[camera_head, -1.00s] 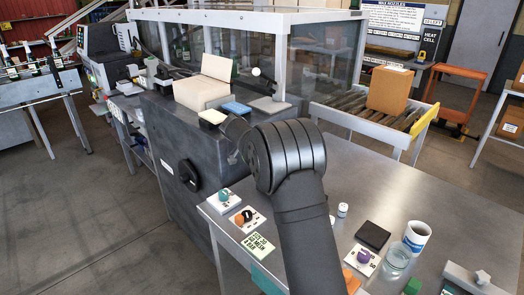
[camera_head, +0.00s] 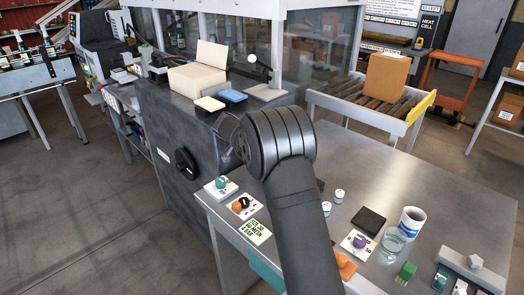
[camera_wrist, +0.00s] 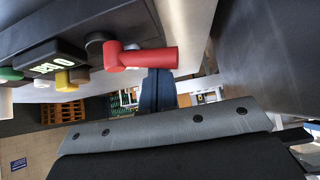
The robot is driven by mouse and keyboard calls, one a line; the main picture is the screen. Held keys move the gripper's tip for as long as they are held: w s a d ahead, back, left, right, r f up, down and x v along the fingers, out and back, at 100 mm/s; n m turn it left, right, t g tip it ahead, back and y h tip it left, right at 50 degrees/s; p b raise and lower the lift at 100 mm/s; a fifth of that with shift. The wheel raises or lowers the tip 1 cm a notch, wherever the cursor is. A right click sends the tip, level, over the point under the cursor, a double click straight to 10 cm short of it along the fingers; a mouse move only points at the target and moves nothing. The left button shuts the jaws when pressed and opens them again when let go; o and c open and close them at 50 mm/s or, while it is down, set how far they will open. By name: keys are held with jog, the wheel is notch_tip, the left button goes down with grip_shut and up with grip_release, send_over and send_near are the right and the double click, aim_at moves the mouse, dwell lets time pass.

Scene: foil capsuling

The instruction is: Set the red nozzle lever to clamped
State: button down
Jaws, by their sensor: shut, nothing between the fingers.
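The red nozzle lever (camera_wrist: 142,57) shows in the wrist view as a thick red handle. It points right from its pivot on the lower edge of a dark panel (camera_wrist: 92,30). My gripper (camera_wrist: 158,76) appears as a narrow dark blue-grey piece just below the handle's right half in that picture. Its fingers are together and hold nothing. I cannot tell whether they touch the lever. In the head view my arm's wrist hides the gripper, and I cannot make out the lever.
The panel also carries a lit display (camera_wrist: 46,68) and a yellow knob (camera_wrist: 66,82). In the head view, a black dial (camera_head: 185,164) sits on the grey machine front. The steel table holds a mug (camera_head: 411,222), a glass jar (camera_head: 393,240) and a purple knob (camera_head: 360,242).

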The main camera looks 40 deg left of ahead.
jog(key=shift+s+n+y, duration=0.25)
jog(key=shift+n+y, duration=0.25)
jog(key=shift+n, duration=0.1)
jog(key=shift+s+d+n+y, duration=0.1)
jog(key=shift+s+n+y, duration=0.35)
jog(key=shift+n+y, duration=0.6)
jog(key=n+y, duration=0.1)
jog(key=n, duration=0.1)
jog(key=s+n+g+y, duration=0.1)
jog(key=n+g+y, duration=0.1)
jog(key=n, duration=0.1)
jog(key=shift+s+d+n, duration=0.35)
jog(key=shift+s+d, duration=0.15)
jog(key=shift+s, duration=0.15)
jog(key=shift+s+d, duration=0.3)
jog(key=shift+d, duration=0.3)
jog(key=shift+s+d, duration=0.25)
jog(key=shift+d, duration=0.4)
jog(key=shift+d+f, duration=0.2)
jog(key=shift+a, duration=0.1)
